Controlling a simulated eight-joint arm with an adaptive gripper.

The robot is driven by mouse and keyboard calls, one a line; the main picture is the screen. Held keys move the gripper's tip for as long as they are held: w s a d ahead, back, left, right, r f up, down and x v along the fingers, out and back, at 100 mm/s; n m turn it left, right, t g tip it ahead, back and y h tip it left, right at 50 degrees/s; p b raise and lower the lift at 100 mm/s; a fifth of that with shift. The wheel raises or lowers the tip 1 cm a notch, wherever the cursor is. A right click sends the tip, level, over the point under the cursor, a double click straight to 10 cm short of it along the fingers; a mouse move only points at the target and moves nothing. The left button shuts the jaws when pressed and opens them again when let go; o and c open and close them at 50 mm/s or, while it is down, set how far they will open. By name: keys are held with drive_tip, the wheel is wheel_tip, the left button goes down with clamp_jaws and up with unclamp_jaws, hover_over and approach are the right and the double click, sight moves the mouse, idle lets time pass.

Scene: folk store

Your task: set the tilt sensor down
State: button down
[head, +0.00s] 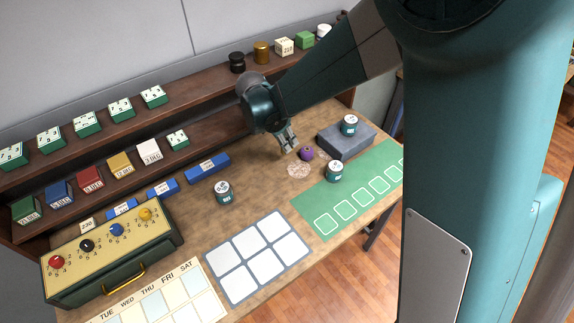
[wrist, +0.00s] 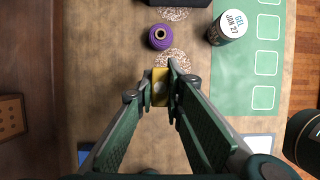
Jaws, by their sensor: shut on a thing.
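In the head view my gripper (head: 289,146) points down over the wooden table, left of the purple spool; the block is too small to make out there. I cannot tell whether the block touches the table. Two pale patterned discs lie close by, the nearer one (wrist: 174,57) just beyond my fingertips and the other (wrist: 173,14) farther off.
The purple spool (head: 307,153) stands near the discs. A labelled jar (head: 334,171) stands on the green mat (head: 325,208); another (head: 349,125) stands on a grey-blue box (head: 338,144). A third jar (head: 223,192) is at left. Bare wood (head: 258,191) lies between.

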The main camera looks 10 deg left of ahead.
sight(282, 152)
drive_tip(key=shift+f, duration=2.95)
drive_tip(key=shift+f, duration=1.85)
drive_tip(key=shift+f+b, duration=0.15)
drive_tip(key=shift+b, duration=0.25)
drive_tip(key=c, duration=2.4)
unclamp_jaws()
drive_tip(key=p+v, duration=0.1)
drive_tip(key=v, duration=1.1)
drive_tip(key=shift+d, duration=0.1)
